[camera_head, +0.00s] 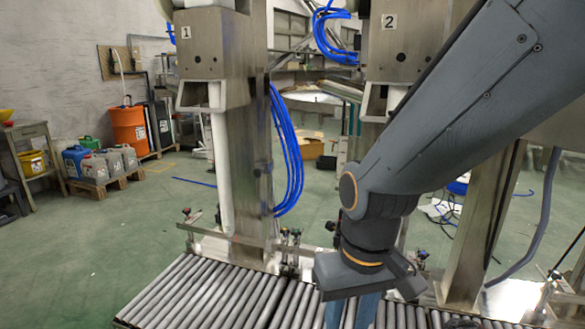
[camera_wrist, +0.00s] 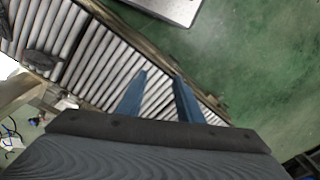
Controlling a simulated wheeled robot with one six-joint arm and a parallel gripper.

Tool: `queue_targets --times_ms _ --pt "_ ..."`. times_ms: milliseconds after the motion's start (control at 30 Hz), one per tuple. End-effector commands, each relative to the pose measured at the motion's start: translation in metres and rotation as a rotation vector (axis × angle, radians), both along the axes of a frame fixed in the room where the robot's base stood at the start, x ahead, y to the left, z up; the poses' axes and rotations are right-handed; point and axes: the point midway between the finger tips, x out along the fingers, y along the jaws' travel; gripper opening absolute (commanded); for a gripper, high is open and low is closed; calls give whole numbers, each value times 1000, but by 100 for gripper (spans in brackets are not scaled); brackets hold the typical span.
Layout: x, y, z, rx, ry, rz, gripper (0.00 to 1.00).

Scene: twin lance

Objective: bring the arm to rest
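My arm (camera_head: 450,125) reaches in from the upper right of the head view and bends down at its elbow. My gripper (camera_head: 351,314) points down over the roller conveyor (camera_head: 215,295), with its fingertips cut off by the bottom edge of that view. In the wrist view my gripper (camera_wrist: 160,76) shows two blue fingers standing apart. Only rollers show between them, so it is open and empty. How high the fingertips are above the rollers I cannot tell.
Steel column 1 (camera_head: 240,150) and column 2 (camera_head: 400,45) stand behind the conveyor, with blue hoses (camera_head: 288,150) beside column 1. An orange drum (camera_head: 128,127) and several jugs (camera_head: 97,165) stand at the back left. The green floor (camera_head: 110,235) at left is clear.

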Motion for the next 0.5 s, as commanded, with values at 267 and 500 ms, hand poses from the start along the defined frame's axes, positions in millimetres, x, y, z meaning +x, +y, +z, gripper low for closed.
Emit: queue_targets --times_ms 267,500 --pt "-7 -41 60 -24 13 -106 33" --pt "-16 -75 102 -42 25 -190 33"
